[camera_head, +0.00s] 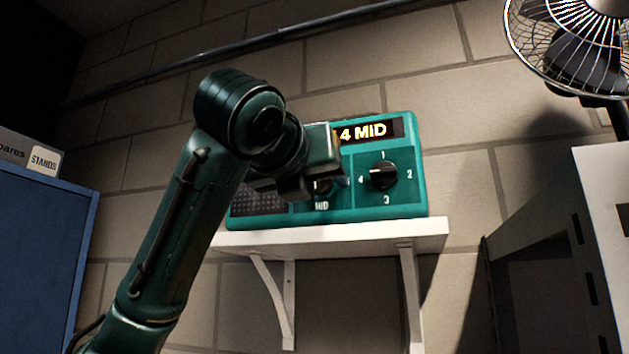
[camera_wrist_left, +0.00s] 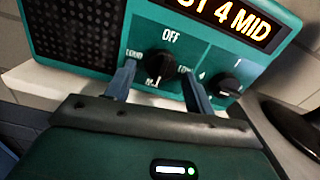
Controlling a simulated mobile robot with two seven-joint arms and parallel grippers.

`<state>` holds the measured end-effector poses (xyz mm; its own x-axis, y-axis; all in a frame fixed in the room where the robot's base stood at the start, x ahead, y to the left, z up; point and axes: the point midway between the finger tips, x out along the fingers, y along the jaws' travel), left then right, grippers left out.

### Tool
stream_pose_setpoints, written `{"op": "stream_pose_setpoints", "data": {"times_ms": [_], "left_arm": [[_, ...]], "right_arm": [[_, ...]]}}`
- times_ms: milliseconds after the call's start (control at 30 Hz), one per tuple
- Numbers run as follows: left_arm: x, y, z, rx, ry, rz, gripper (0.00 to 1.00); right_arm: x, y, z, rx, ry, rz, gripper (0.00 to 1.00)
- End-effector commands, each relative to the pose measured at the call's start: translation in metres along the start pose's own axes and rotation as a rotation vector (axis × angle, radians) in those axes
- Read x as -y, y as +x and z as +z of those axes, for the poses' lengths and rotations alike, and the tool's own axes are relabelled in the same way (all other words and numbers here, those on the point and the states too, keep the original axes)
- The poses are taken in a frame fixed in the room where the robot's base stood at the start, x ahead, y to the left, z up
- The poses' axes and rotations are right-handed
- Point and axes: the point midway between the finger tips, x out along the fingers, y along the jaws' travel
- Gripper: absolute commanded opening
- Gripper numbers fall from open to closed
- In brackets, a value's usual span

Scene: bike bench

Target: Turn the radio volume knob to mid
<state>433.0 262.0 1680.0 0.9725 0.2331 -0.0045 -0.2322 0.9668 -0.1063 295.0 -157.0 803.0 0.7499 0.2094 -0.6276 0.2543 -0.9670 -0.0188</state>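The teal radio (camera_head: 408,205) stands on a white shelf, and its lit display (camera_head: 368,131) reads "4 MID". The left wrist view shows its volume knob (camera_wrist_left: 160,63), black and round, marked OFF above and MID below. Its pale pointer mark appears to face down toward MID. My left gripper (camera_wrist_left: 157,76) is open, with one finger on each side of this knob and gaps visible. In the head view my left gripper (camera_head: 318,184) covers most of that knob. A second knob (camera_head: 383,175), marked 1 to 4, is to the right, pointing toward 4. My right gripper is not in view.
The white shelf (camera_head: 340,236) has brackets below and a brick wall behind. A fan (camera_head: 585,60) stands over a pale cabinet (camera_head: 600,200) at right. A blue cabinet (camera_head: 45,250) with boxes is at left. Space above the radio is clear.

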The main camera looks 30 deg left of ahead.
Motion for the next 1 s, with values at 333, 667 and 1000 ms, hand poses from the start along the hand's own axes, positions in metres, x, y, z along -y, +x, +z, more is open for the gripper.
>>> {"op": "stream_pose_setpoints", "data": {"times_ms": [333, 667, 1000], "left_arm": [[-0.001, -0.008, 0.001, 0.005, -0.003, 0.000, 0.54], [0.000, -0.078, -0.001, 0.009, -0.002, -0.002, 0.54], [-0.001, -0.124, -0.001, 0.005, -0.001, 0.001, 0.54]], "right_arm": [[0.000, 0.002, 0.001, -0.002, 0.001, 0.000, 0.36], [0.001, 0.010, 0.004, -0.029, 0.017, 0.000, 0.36], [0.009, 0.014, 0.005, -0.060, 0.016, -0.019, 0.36]]}}
